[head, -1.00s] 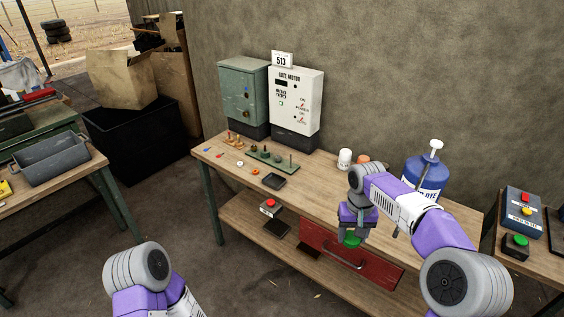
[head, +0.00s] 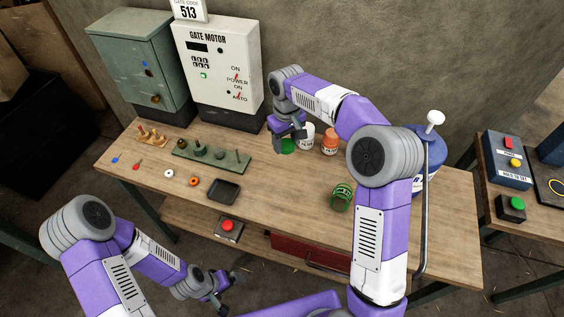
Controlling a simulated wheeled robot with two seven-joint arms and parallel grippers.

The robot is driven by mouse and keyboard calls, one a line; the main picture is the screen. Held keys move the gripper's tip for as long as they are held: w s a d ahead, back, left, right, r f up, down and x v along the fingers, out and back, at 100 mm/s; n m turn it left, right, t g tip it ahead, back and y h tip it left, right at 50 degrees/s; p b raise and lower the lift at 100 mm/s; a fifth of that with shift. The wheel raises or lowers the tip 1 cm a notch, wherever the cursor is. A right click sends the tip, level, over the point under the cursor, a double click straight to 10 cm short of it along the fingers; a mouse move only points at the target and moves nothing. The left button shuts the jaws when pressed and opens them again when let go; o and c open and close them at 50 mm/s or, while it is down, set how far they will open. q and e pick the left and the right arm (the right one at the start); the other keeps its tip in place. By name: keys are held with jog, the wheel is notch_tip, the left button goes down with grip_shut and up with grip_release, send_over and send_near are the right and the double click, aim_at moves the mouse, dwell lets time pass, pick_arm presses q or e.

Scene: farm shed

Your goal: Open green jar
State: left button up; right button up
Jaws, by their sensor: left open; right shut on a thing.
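The green jar (head: 341,197) is on the workbench, right of centre; it looks tilted, and I cannot tell whether it lies fully on its side. It stands apart from both grippers. My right gripper (head: 288,141) is toward the back of the bench, left of the white jar, and is shut on a green lid (head: 288,147). The lid is partly hidden by the fingers, and I cannot tell whether it touches the bench. My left gripper (head: 226,292) is open and empty, low in front of the bench.
A white jar (head: 306,137) and an orange jar (head: 329,142) stand behind the green jar. A black tray (head: 223,190), small rings and a green peg board (head: 211,156) are to the left. A blue pump container (head: 433,155) stands right. The bench (head: 285,200) is clear between tray and green jar.

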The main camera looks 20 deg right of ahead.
aim_at(278, 177)
jog(key=n, duration=0.3)
jog(key=f+n, duration=0.1)
jog(key=shift+s+a+n, duration=0.2)
jog(key=shift+a+n, duration=0.1)
jog(key=shift+a, duration=0.05)
jog(key=n, duration=0.2)
jog(key=f+n, duration=0.1)
jog(key=n, duration=0.3)
jog(key=shift+w+a+f+n, duration=0.25)
jog(key=shift+a+n, duration=0.1)
jog(key=shift+n, duration=0.05)
jog(key=f+n+b, duration=0.1)
jog(key=f+n, duration=0.2)
jog(key=f, duration=0.1)
jog(key=f+n, duration=0.4)
jog(key=a+f+n+b, duration=0.1)
jog(key=f+n, duration=0.2)
jog(key=f, duration=0.1)
jog(key=shift+w+a+f+n+b, duration=0.1)
jog(key=shift+w+n+b, duration=0.1)
jog(key=shift+n+b, duration=0.15)
jog(key=shift+f, duration=0.1)
jog(key=o, duration=1.2)
jog(key=shift+c, duration=0.2)
